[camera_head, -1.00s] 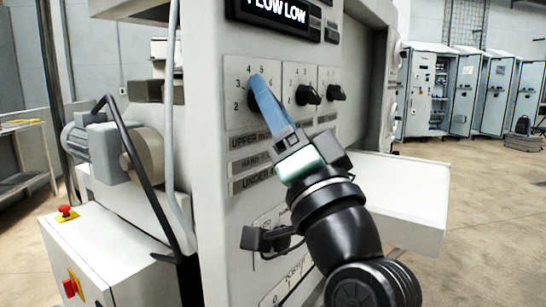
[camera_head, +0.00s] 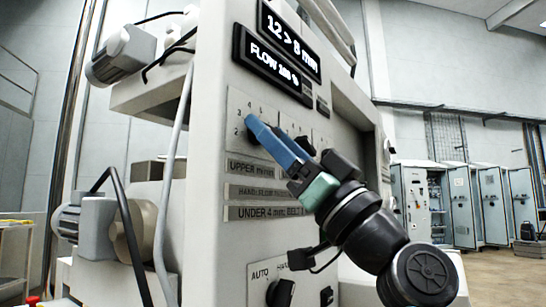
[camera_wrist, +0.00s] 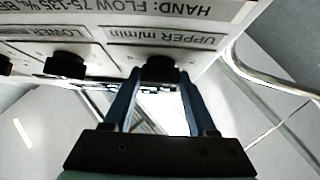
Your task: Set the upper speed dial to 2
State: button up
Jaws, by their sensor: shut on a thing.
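The upper speed dial (camera_wrist: 160,70) is a dark round knob on the grey panel (camera_head: 238,106), at the left of the row of dials. In the head view the fingers cover most of the dial (camera_head: 252,136). The scale figures 2, 3 and 4 show around it. The dial's pointer is hidden, so I cannot tell its setting.
The lower speed dial (camera_wrist: 66,62) is close beside my fingers. A display above reads "12 > 8 mm" (camera_head: 292,43), with a flow line (camera_head: 273,64) below. An AUTO/HAND selector (camera_head: 281,292) sits low on the panel. Grey cabinets (camera_head: 460,200) stand far right.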

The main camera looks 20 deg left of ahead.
jog(key=n+g+p, duration=0.1)
jog(key=n+g, duration=0.4)
jog(key=shift+w+r+n+g+y, duration=0.1)
jog(key=shift+n+g+y, duration=0.2)
jog(key=shift+n+g, duration=0.4)
jog(key=shift+g, duration=0.1)
jog(key=o, duration=1.4)
jog(key=shift+c, duration=0.2)
jog(key=p+v, duration=0.2)
jog(key=v, duration=1.1)
